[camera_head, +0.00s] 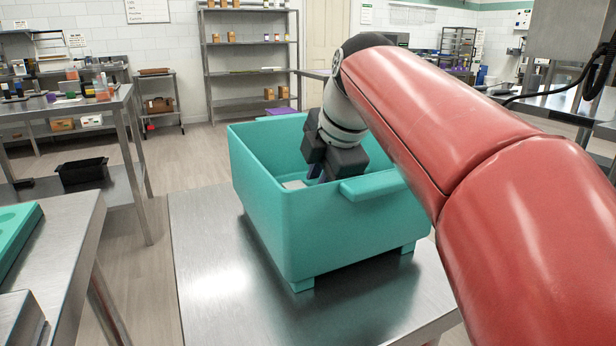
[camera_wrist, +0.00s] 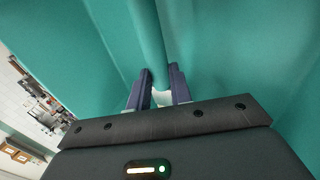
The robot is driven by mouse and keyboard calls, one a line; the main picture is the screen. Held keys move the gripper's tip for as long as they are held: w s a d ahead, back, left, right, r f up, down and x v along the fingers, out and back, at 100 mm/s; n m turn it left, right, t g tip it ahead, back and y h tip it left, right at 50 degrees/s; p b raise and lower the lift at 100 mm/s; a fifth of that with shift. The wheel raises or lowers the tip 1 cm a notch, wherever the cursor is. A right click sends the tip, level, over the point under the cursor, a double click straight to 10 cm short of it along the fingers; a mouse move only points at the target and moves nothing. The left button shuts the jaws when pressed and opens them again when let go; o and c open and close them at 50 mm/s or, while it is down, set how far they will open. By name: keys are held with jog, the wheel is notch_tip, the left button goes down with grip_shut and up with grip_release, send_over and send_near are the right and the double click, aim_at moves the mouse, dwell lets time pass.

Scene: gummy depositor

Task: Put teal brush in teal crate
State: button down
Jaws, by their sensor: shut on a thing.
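The teal crate (camera_head: 290,215) stands on a steel table in the head view; its walls fill much of the wrist view (camera_wrist: 60,45). My gripper (camera_head: 315,174) reaches down inside the crate, below its rim. In the wrist view its dark blue fingers (camera_wrist: 162,86) are shut on the teal brush (camera_wrist: 149,40), whose handle runs up between them. A white patch shows between the fingers, and a pale patch shows inside the crate in the head view. The crate walls and my arm hide most of the brush, and I cannot tell whether it touches the crate floor.
The steel table (camera_head: 215,290) has bare room left of and in front of the crate. Another steel table with a teal tray (camera_head: 17,232) stands at the left edge. A black bin (camera_head: 82,171) sits on a low shelf behind it.

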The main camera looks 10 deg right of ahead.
jog(key=shift+f+b, duration=0.35)
jog(key=shift+f, duration=0.15)
jog(key=c, duration=1.3)
grip_release()
jog(key=shift+o, duration=0.2)
jog(key=shift+r, duration=0.25)
jog(key=p+v, duration=0.2)
jog(key=v, duration=1)
jog(key=shift+r+p, duration=0.4)
